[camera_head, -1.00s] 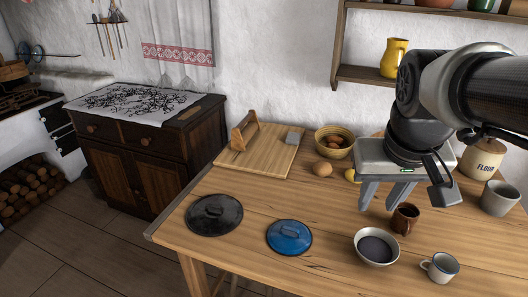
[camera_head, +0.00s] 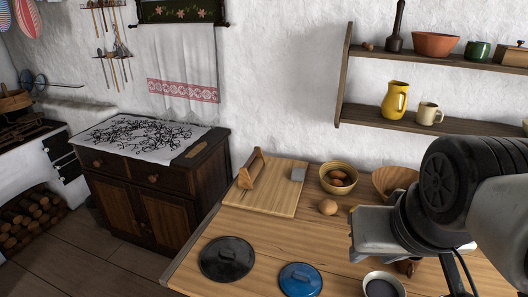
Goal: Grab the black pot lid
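The black pot lid (camera_head: 227,259) lies flat on the wooden table near its left edge, handle up, with nothing on it. A blue pot lid (camera_head: 300,280) lies just to its right. My gripper (camera_head: 376,254) is over the table, well to the right of both lids and clear of the black one. Its fingers are mostly hidden by its own body, so I cannot tell how far apart they are. I see nothing held in it.
A cutting board (camera_head: 265,190) lies behind the lids, with an egg (camera_head: 328,207) and a bowl of eggs (camera_head: 338,178) to its right. A bowl of dark liquid (camera_head: 384,286) is at the front. A wooden cabinet (camera_head: 150,185) stands left of the table (camera_head: 270,240).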

